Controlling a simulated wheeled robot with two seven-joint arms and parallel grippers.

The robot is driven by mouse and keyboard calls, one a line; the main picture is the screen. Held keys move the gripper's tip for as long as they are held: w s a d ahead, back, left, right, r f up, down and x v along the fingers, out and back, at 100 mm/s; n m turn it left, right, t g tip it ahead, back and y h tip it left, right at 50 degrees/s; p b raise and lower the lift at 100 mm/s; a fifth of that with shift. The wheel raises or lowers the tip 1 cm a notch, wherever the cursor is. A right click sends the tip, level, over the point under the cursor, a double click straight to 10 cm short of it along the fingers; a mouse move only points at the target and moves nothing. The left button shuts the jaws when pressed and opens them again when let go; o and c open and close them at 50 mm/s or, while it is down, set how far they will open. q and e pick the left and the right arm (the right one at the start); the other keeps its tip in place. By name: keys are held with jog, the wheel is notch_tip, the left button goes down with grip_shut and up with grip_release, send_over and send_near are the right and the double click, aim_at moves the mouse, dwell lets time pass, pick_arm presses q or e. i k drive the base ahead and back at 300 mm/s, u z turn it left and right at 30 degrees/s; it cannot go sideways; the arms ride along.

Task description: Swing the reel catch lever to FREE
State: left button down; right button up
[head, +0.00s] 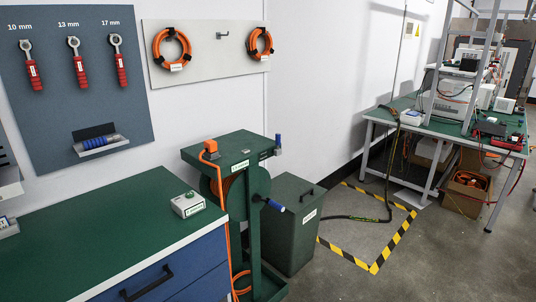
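A green reel stand (222,147) stands beyond the right end of the workbench. A round drum with orange cable or hose shows under its top plate. An upright grey lever with a blue tip (278,144) stands at the right end of the top plate, beside a small label; it looks like the catch lever. The label is too small to read, so I cannot tell its marked position. A blue handle (275,205) sticks out from the drum's right side and looks like the crank. An orange connector (210,147) sits on the plate's left end. Neither gripper is in view.
A green-topped workbench (100,235) with blue drawers fills the lower left. A small grey box (187,204) stands at its right end. A lidded green bin (293,225) stands right of the reel. Floor beyond, inside striped tape (388,250), is mostly clear.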

aim_at(277, 152)
jog(key=z, duration=0.9)
jog(key=i, duration=1.65)
jog(key=u, duration=0.95)
jog(key=i, duration=0.95)
jog(key=u, duration=1)
